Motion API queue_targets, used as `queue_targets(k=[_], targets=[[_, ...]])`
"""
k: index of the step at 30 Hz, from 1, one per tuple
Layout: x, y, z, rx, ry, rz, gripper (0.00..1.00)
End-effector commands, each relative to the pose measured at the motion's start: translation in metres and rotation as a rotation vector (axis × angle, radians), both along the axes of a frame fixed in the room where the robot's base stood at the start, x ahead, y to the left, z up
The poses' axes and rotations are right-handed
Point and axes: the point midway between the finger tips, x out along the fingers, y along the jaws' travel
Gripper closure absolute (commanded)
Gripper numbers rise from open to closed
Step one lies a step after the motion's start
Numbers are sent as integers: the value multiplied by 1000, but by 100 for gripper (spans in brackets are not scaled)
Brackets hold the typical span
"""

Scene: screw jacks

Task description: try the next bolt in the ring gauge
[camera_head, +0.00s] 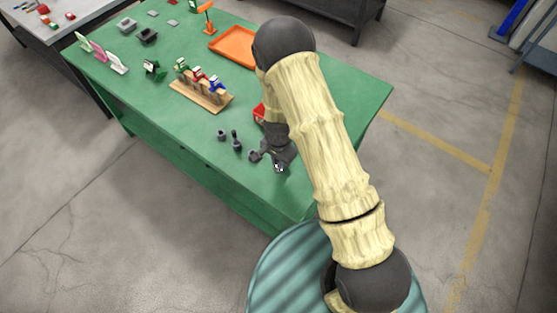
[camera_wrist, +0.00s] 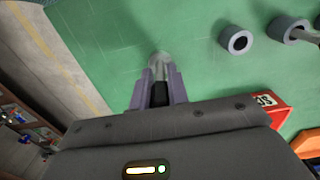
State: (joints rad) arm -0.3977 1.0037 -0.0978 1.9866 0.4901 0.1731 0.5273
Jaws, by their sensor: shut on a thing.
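My gripper (camera_wrist: 158,88) is shut on a grey metal bolt (camera_wrist: 159,60), whose pale end sticks out past the fingertips over the green table. The fingers hide the rest of it. In the head view my gripper (camera_head: 279,166) is low near the table's front right corner. In the wrist view a dark grey ring (camera_wrist: 237,41) with an open hole stands right of the held bolt, apart from it. Further right is a second dark ring (camera_wrist: 283,27) with a grey shank at it, cut by the picture edge. I cannot tell which ring is the gauge.
The green table (camera_head: 160,115) also bears a wooden rack (camera_head: 201,94) with coloured pieces, an orange tray (camera_head: 233,46) and a red box (camera_wrist: 268,106) close to my gripper. Small dark parts (camera_head: 236,142) stand left of the gripper. The table's front left is clear.

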Motion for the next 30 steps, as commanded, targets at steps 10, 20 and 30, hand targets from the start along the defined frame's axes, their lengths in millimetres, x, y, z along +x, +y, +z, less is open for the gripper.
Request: queue_targets(k=[10, 20, 30], targets=[[0, 0, -9, 0, 0, 0, 100], [0, 0, -12, 1, -1, 0, 100], [0, 0, -12, 0, 0, 0, 100]])
